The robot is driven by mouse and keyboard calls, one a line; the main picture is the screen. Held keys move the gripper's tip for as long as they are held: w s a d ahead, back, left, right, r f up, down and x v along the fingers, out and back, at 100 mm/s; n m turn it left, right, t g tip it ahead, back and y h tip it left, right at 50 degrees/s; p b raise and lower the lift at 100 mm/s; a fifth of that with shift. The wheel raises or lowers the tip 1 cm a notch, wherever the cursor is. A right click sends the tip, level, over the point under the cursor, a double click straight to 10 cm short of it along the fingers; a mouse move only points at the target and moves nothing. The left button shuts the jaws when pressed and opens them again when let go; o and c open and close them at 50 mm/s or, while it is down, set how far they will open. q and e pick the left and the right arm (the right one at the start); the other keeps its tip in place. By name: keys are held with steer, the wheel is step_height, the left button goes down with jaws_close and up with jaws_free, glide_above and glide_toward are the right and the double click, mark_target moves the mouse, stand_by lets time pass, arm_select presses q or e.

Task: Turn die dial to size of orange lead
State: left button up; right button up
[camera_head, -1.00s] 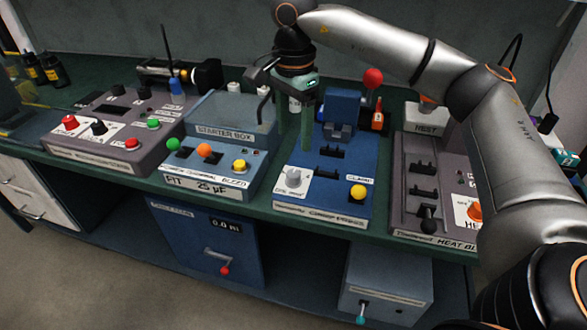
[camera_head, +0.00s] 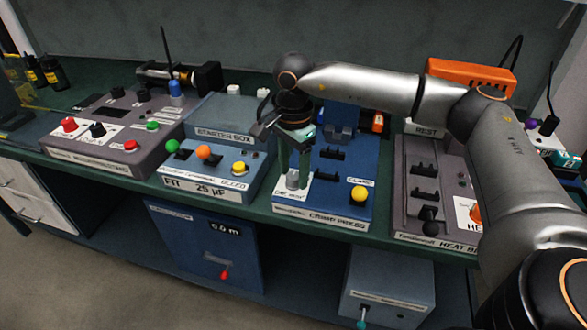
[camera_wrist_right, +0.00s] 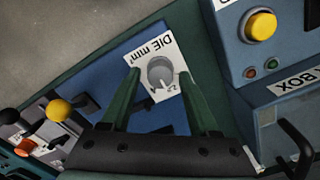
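The grey die dial (camera_head: 292,180) sits on a white plate marked DIE mm² at the front left of the blue crimp press (camera_head: 335,213). It also shows in the right wrist view (camera_wrist_right: 160,72), with a pale pointer towards the bottom of that picture. My right gripper (camera_head: 292,172) is above the dial and points down. In the right wrist view its green fingers (camera_wrist_right: 159,76) are apart, one on each side of the dial, with gaps visible. I cannot tell how far above the plate the tips are. I cannot make out an orange lead. My left gripper is not in view.
The grey heat unit (camera_head: 424,200) is on the right. An orange box (camera_head: 470,75) stands behind my arm.

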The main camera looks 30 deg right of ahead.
jaws_close()
steer(key=shift+m, duration=0.3)
stand_by(0.3)
steer(key=m, duration=0.2)
steer(key=shift+m+p, duration=0.4)
steer(key=shift+m, duration=1.2)
steer(key=shift+m+p, duration=0.55)
steer(key=shift+m, duration=0.95)
